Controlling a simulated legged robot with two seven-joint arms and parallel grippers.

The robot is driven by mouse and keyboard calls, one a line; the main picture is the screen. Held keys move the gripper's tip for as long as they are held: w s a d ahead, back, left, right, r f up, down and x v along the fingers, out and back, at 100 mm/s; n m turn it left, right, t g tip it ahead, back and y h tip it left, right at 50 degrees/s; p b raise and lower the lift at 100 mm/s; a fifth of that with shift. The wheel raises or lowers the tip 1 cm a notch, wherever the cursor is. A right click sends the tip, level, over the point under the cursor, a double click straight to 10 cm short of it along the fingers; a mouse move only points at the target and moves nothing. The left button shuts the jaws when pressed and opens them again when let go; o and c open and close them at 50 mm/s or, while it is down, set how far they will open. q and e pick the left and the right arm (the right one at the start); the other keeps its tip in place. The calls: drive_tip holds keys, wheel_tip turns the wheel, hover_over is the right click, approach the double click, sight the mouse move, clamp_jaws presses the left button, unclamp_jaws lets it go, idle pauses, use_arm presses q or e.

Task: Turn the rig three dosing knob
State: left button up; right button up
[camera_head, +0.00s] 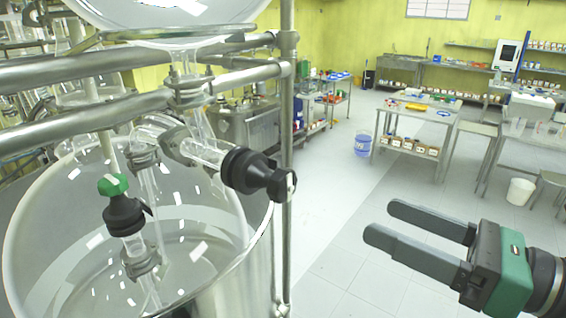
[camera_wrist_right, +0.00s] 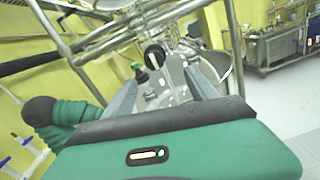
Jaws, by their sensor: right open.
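A glass reactor vessel (camera_head: 60,205) on a steel frame fills the left of the head view. A black knob (camera_head: 255,174) sticks out to the right from its glass side tube. A second black fitting with a green cap (camera_head: 113,186) stands to its left. No label shows which one is the dosing knob. My right gripper (camera_head: 376,220) is open and empty, right of the black knob and clearly apart from it. In the right wrist view, the black knob (camera_wrist_right: 154,56) and green cap (camera_wrist_right: 138,67) appear beyond and between the open fingers (camera_wrist_right: 158,82). My left gripper is out of view.
Steel rails (camera_head: 80,120) and an upright post (camera_head: 287,120) surround the reactor; the post stands just right of the black knob. A work table (camera_head: 425,120), a blue bucket (camera_head: 362,145) and a white bin (camera_head: 519,191) stand farther back. The floor between is clear.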

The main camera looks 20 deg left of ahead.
drive_tip(key=n, duration=0.1)
drive_tip(key=g+p, duration=0.1)
approach(289, 190)
drive_tip(key=p+x, duration=0.4)
drive_tip(key=x, duration=0.7)
drive_tip(key=shift+w+r+p, duration=0.15)
drive_tip(key=shift+p, duration=0.25)
drive_tip(key=shift+w+a, duration=0.1)
drive_tip(key=shift+a, duration=0.6)
drive_tip(key=shift+d, duration=0.3)
drive_tip(key=c, duration=1.4)
drive_tip(key=shift+m, duration=0.4)
